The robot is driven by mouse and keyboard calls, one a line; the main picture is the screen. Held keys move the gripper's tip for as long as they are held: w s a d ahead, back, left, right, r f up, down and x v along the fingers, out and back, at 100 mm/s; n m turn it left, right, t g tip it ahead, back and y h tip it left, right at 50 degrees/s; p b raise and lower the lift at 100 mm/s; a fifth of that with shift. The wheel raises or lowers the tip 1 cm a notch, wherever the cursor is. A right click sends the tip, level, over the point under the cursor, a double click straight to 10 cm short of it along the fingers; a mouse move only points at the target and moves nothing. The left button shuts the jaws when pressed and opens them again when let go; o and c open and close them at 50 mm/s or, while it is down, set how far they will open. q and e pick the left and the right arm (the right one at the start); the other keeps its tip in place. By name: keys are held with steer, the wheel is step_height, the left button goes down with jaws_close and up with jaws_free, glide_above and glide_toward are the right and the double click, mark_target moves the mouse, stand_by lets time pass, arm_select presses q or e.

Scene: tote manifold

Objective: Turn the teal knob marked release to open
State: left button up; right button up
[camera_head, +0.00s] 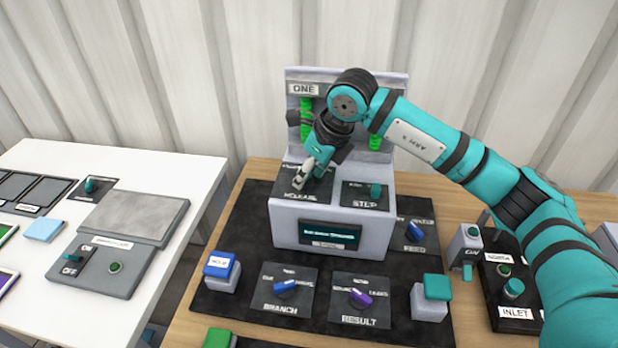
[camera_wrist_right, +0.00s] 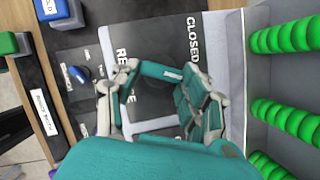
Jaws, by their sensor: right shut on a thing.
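The teal release knob (camera_wrist_right: 161,72) sits on a dark plate (camera_wrist_right: 150,100) lettered RELEASE and CLOSED in the right wrist view. It shows as a short teal bar between the fingers of my right gripper (camera_wrist_right: 150,86), which is shut on it. In the head view my right gripper (camera_head: 304,176) reaches down onto the left plate on top of the grey housing (camera_head: 285,222) and hides the knob. The lettering on that plate is partly covered. My left gripper is not in view.
BRANCH (camera_head: 286,289) and RESULT (camera_head: 361,298) knobs lie in front, with a blue HOLD block (camera_head: 219,266) at front left. A white table (camera_head: 150,165) stands left.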

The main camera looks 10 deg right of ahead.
steer(key=shift+m+t+h+b, duration=0.3)
steer(key=shift+m+b, duration=0.3)
steer(key=shift+m, duration=0.4)
steer(key=o, duration=1.2)
steer(key=shift+c, duration=0.2)
steer(key=shift+s+r, duration=0.1)
steer(key=v, duration=1.1)
steer(key=shift+r, duration=0.4)
